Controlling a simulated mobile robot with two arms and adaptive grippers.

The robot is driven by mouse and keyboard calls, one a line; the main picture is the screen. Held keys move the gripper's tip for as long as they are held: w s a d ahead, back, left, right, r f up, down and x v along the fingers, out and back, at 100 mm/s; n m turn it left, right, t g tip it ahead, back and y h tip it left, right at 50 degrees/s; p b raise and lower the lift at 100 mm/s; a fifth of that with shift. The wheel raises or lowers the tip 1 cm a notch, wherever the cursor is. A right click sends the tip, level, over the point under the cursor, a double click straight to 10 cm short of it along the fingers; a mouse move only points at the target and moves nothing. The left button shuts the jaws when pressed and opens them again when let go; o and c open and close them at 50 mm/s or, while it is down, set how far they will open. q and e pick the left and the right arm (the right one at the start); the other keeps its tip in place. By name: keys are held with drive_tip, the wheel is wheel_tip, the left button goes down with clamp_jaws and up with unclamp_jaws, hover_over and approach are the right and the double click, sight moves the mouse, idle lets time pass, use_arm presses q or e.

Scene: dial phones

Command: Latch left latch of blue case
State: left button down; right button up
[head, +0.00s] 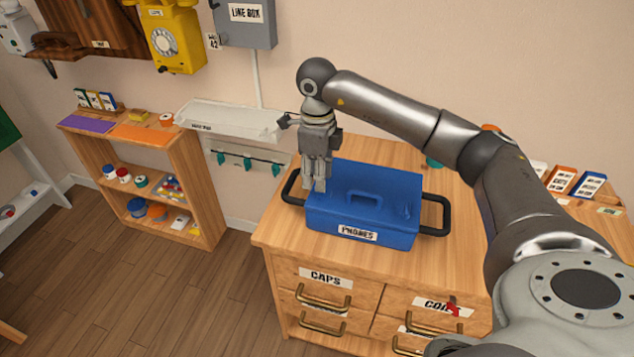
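The blue case (398,206), labelled PHONES on its front, sits on the wooden cabinet top. The left latch cannot be made out; the fingers cover that area. Whether they touch the case is unclear. My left gripper is out of view.
The wooden cabinet (276,238) has labelled drawers with brass handles. Several small colored boxes (588,184) stand at the back right. A low shelf (212,205) and a white tray (232,120) are to the left. The cabinet top before the case is clear.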

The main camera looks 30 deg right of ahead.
wheel_tip(320, 180, up, 8)
drive_tip(key=shift+r, duration=0.25)
drive_tip(key=shift+a, duration=0.1)
idle(0.4)
